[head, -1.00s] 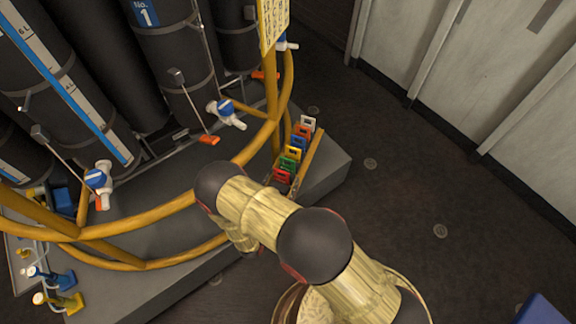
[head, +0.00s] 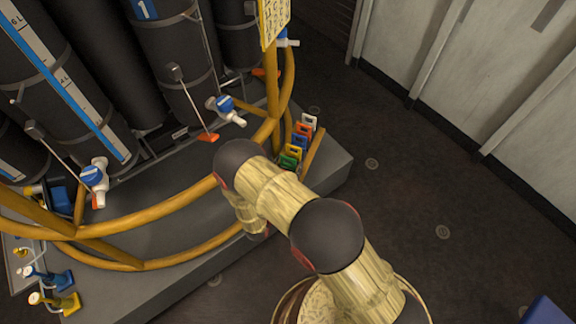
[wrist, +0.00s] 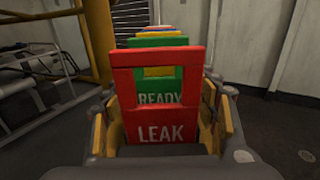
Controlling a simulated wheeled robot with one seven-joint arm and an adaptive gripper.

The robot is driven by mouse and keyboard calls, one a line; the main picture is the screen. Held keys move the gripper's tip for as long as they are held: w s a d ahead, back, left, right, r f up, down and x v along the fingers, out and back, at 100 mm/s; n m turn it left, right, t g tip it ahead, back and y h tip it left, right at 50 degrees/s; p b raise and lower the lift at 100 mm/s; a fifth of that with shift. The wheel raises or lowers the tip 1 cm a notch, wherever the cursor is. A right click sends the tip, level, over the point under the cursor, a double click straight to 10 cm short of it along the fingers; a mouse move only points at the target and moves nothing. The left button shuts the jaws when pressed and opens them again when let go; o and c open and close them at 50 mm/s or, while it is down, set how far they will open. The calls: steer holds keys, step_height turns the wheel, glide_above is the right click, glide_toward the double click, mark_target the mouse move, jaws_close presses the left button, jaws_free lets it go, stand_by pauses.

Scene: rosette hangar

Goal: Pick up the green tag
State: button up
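The green tag (wrist: 160,42) stands upright right behind a red tag (wrist: 160,133) in the wrist view. Its top edge shows above the red tag, and its word READY shows through the red tag's window. The red tag reads LEAK and is nearest me. My gripper (wrist: 160,105) is open, with one finger on each side of the red tag; I cannot tell if they touch it. In the head view the green tag (head: 289,161) shows in the row of tags beside my arm. My arm hides the red tag and my gripper there.
Yellow (head: 294,151), orange and white tags stand behind the green one, in a rack on a grey platform (head: 330,170). Curved yellow pipes (head: 190,208) and black cylinders (head: 170,60) with blue-handled valves are at left.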

steer(key=c, duration=0.6)
steer(key=shift+c, duration=0.7)
step_height(320, 180, up, 10)
steer(key=p, duration=0.3)
